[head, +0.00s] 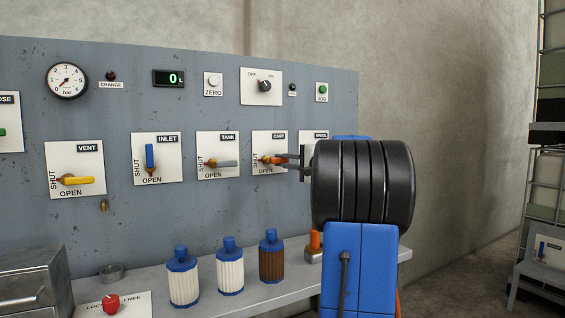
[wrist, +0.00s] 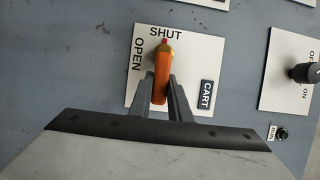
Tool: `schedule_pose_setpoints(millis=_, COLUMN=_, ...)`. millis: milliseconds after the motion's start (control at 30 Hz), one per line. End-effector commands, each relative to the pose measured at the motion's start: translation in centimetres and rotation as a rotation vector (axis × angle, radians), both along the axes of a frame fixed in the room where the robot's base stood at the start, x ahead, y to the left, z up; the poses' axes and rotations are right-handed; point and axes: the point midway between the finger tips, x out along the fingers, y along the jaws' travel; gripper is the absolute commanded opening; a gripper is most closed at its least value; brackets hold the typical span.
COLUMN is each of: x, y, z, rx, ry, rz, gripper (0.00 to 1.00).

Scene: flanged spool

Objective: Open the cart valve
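The cart valve is an orange lever (head: 274,160) on a white plate marked CART in the head view. Its lever lies about level, with its red-tipped end toward SHUT at the left; OPEN is below. In the wrist view, turned on its side, the orange lever (wrist: 162,80) has its red tip at SHUT. My gripper (head: 288,160) reaches the lever from the right. In the wrist view the fingers of my gripper (wrist: 161,84) lie close along both sides of the lever, with no clear gap. My dark wrist hides part of the BRINE-side plate.
The tank valve (head: 222,163) is just left, then the inlet (head: 150,158) and vent (head: 76,180) valves. A selector knob (head: 265,86) is above.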

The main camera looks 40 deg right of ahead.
Motion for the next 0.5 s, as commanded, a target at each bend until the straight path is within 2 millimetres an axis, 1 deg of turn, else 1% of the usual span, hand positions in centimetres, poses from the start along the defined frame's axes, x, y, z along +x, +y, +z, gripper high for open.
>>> schedule_pose_setpoints(millis=267, x=-0.02, y=0.01, z=0.00, rx=-0.007, ry=0.003, rz=0.000, gripper=0.00)
schedule_pose_setpoints(millis=500, x=-0.01, y=0.03, z=0.38, rx=-0.080, ry=0.025, rz=0.000, gripper=0.00)
